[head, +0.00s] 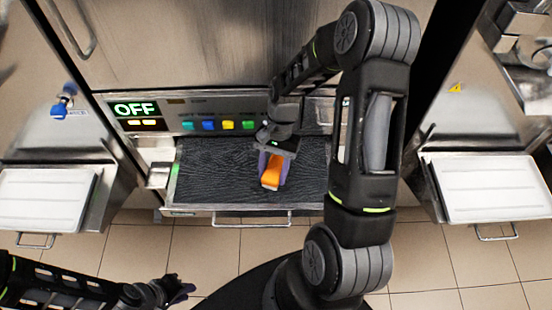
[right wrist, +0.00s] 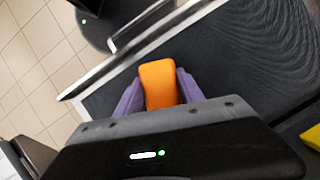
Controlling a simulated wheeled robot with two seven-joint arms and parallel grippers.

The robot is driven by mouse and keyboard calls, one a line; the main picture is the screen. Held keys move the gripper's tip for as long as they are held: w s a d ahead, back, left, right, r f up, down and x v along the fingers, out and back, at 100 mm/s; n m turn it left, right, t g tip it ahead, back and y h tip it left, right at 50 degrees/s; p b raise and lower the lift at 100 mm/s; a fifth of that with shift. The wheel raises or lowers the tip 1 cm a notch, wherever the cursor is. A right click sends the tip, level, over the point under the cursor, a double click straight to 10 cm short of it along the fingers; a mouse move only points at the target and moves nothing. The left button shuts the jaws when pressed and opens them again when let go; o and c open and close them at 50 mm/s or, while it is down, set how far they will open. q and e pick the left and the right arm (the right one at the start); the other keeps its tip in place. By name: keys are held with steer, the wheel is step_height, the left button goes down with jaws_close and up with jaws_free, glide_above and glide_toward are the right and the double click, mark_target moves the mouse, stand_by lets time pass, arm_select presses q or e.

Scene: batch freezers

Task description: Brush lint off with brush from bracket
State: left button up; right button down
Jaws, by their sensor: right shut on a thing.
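My right gripper (head: 272,170) is low over the dark textured shelf (head: 218,165) at the front of the middle machine. Its purple fingers are shut on an orange block-shaped thing, which looks like the brush (head: 270,180). In the right wrist view the brush (right wrist: 159,84) sits between the two fingers; no bristles show. I cannot tell whether it touches the shelf. I cannot pick out any lint, and I cannot tell which part is the bracket. My left gripper (head: 178,289) is at the lower left, away from the shelf; its jaw opening is unclear.
A panel with a lit OFF display (head: 135,109) and coloured buttons (head: 227,125) is behind the shelf. A metal handle (head: 250,220) runs along its front. White-topped trays stand left (head: 45,200) and right (head: 495,187). Tiled floor (head: 200,245) is open in front.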

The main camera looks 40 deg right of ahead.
steer(key=shift+w+a+r+p, duration=0.1)
steer(key=shift+a+r+p, duration=0.1)
steer(key=shift+r+p, duration=1.8)
steer(key=shift+r, duration=1)
